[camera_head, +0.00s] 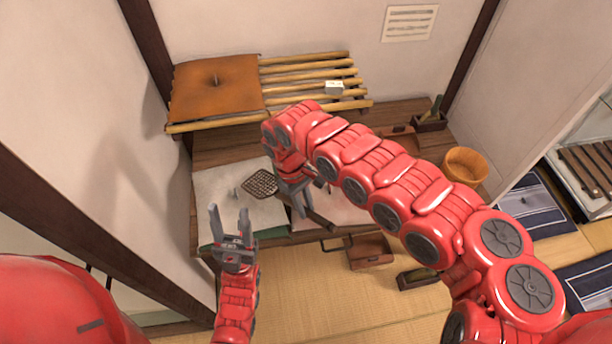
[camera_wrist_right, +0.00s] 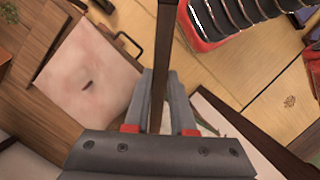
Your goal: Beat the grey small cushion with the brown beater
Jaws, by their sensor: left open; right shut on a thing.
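The grey small cushion (camera_head: 222,193), pale with a small tuft in its middle, lies on the left part of the wooden table in the head view. My right gripper (camera_head: 300,204) is shut on the handle of the brown beater. The beater's dark lattice head (camera_head: 260,183) shows over the cushion's right part; I cannot tell whether it touches. In the right wrist view the handle (camera_wrist_right: 163,55) runs up between the fingers. My left gripper (camera_head: 231,222) is open and empty, in front of the cushion's near edge. My right arm hides part of the table.
A pinkish cushion (camera_head: 335,209) lies right of the grey one and shows in the wrist view (camera_wrist_right: 90,80). An orange-brown cushion (camera_head: 215,85) lies on a slatted rack (camera_head: 310,73) behind, with a small pale block (camera_head: 334,88). A round orange-brown bin (camera_head: 466,166) stands at right.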

